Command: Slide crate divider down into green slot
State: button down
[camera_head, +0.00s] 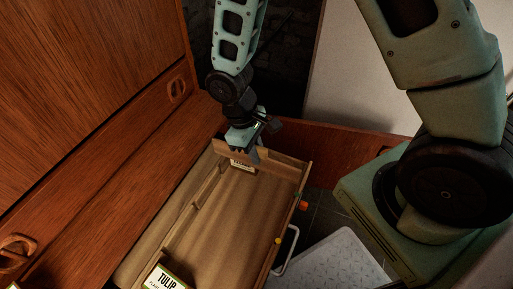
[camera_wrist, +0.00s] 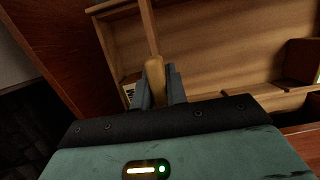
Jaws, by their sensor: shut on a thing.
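My gripper (camera_head: 252,154) is over the far end of an open wooden drawer-like crate (camera_head: 225,215). It is shut on a thin wooden board, the crate divider (camera_wrist: 155,72), which shows nearly edge-on between the fingers (camera_wrist: 158,92) in the wrist view. In the head view the gripper partly hides the board, and I cannot clearly tell it from the crate's far wall. A small green mark (camera_head: 298,195) sits on the crate's right rim, close to a red-orange one (camera_head: 303,206). A yellow mark (camera_head: 278,241) is nearer. I cannot tell whether the board touches a slot.
A box labelled TULIP (camera_head: 169,278) stands in the crate's near end. Another labelled box (camera_head: 243,165) is at the far end, below my gripper. A reddish wooden cabinet (camera_head: 90,70) rises on the left. A pale textured panel (camera_head: 335,262) lies right of the crate.

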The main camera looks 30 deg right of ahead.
aim_at(258, 168)
jog(key=shift+f+b, duration=1.65)
jog(key=shift+f, duration=1.3)
jog(key=shift+r+p, duration=0.1)
jog(key=shift+p, duration=0.65)
jog(key=shift+f+b, duration=2.15)
jog(key=shift+f, duration=1.5)
jog(key=c, duration=1.3)
grip_release()
jog(key=shift+r, duration=0.1)
jog(key=p+v, duration=0.6)
jog(key=v, duration=1.1)
jog(key=shift+a+r, duration=0.1)
jog(key=shift+r, duration=0.05)
